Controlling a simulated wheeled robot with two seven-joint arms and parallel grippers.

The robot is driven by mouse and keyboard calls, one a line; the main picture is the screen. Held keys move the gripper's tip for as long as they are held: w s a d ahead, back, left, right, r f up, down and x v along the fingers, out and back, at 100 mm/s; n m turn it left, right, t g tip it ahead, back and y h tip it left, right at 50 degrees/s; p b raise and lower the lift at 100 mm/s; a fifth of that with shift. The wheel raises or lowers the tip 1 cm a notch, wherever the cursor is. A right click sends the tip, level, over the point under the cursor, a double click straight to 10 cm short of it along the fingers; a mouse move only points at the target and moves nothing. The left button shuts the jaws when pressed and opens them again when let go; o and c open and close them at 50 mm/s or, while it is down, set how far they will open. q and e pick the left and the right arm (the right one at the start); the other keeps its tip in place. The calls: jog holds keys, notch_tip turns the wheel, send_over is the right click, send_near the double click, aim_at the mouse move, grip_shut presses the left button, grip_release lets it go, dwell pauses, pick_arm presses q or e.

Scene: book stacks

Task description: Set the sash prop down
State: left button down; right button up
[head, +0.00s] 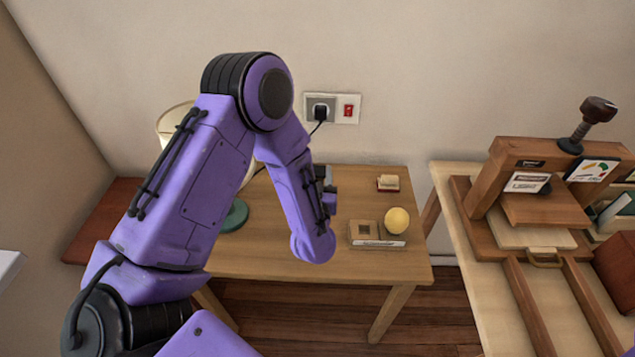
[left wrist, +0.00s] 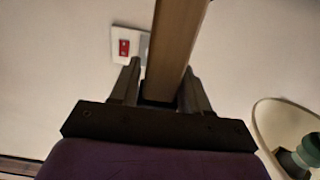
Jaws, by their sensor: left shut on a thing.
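The sash prop (left wrist: 175,45) shows in the left wrist view as a plain brown wooden bar standing between the fingers. My left gripper (left wrist: 162,88) is shut on it, with one dark finger on each side. The bar runs out of the top of that view, so its far end is hidden. In the head view my left gripper (head: 328,190) is above the small wooden table, mostly behind my own forearm. I cannot make out the prop there. My right gripper is not in view.
The small table (head: 270,263) carries a green-based lamp (head: 235,216), a wooden holder (head: 365,231), a yellow ball (head: 397,220) and a small red-based block (head: 388,184). A wall socket (head: 346,110) is behind. A wooden press (head: 520,160) stands on the right bench. The table's front left is bare.

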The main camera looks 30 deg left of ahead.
aim_at(318, 170)
pick_arm(q)
notch_tip(318, 170, up, 3)
jog(key=s+d+r+p, duration=0.2)
jog(key=s+r+p, duration=0.8)
jog(key=s+p, duration=0.3)
jog(key=shift+s+d, duration=0.25)
jog(key=shift+s, duration=0.15)
jog(key=w+d+f+m+t+h+b, duration=0.2)
jog(key=w+d+f+m+h+b, duration=0.2)
jog(key=w+d+h, duration=0.5)
jog(key=w+m+b, duration=0.1)
jog(key=m+b, duration=0.1)
jog(key=b, duration=0.1)
jog(key=shift+d+f+t+h, duration=0.3)
jog(key=shift+d+f+t, duration=0.05)
jog(key=shift+f+t, duration=0.05)
